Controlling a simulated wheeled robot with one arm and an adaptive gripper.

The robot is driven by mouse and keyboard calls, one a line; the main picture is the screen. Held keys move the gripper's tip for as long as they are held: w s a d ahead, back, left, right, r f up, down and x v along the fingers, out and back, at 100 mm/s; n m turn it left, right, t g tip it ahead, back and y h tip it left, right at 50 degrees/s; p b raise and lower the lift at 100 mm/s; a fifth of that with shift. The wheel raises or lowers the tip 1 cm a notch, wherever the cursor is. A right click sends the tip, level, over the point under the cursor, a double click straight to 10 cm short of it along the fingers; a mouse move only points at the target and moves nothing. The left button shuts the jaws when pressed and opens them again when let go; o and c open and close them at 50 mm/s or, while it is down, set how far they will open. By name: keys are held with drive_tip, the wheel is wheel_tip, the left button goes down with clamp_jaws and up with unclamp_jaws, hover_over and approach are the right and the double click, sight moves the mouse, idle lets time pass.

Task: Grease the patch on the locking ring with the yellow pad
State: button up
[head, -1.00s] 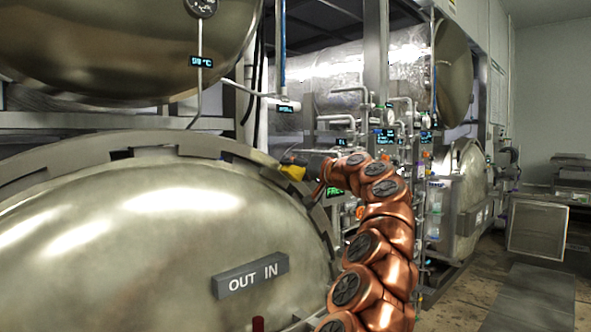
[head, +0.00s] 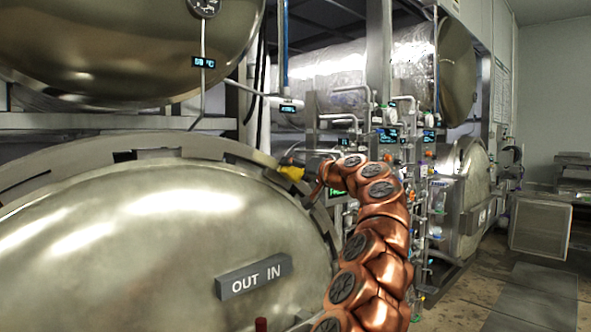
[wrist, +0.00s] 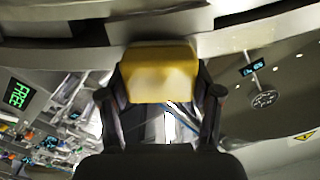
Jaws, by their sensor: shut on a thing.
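The yellow pad (wrist: 158,72) is held between the two fingers of my gripper (wrist: 160,105) in the wrist view. In the head view the yellow pad (head: 291,173) is at the upper right of the large door, close to the grey toothed locking ring (head: 225,150). My gripper (head: 298,166) is shut on it there. In the wrist view the locking ring (wrist: 250,37) crosses the top of the picture, right beyond the pad. I cannot tell whether the pad touches it. The grease patch cannot be made out.
The domed door (head: 150,240) bears an "OUT IN" block (head: 253,277). A second vessel door (head: 120,45) hangs above. Pipes and small displays (head: 387,135) stand behind my arm. Open floor (head: 540,290) lies at the right.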

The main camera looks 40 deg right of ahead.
sight(255, 151)
drive_tip(key=shift+w, duration=0.25)
drive_tip(key=shift+a, duration=0.15)
drive_tip(key=shift+a+r+b, duration=0.4)
drive_tip(key=shift+a+b, duration=0.1)
drive_tip(key=shift+a, duration=0.3)
drive_tip(key=shift+a+r+b, duration=0.35)
drive_tip(key=shift+a+b, duration=0.1)
drive_tip(key=shift+a, duration=0.3)
drive_tip(key=shift+a+r+b, duration=0.2)
drive_tip(key=shift+a+r, duration=0.1)
drive_tip(key=shift+a, duration=0.25)
drive_tip(key=shift+a+r+b, duration=0.2)
drive_tip(key=shift+a+r, duration=0.1)
drive_tip(key=shift+a, duration=0.2)
drive_tip(key=shift+w+a+r+b, duration=0.1)
drive_tip(key=shift+a+r, duration=0.35)
drive_tip(key=shift+a, duration=0.45)
drive_tip(key=shift+a+r+b, duration=0.15)
drive_tip(key=shift+a+r, duration=0.25)
drive_tip(key=shift+a, duration=0.5)
drive_tip(key=shift+w+a+r+b, duration=0.1)
drive_tip(key=shift+a+r, duration=0.35)
drive_tip(key=shift+a, duration=0.45)
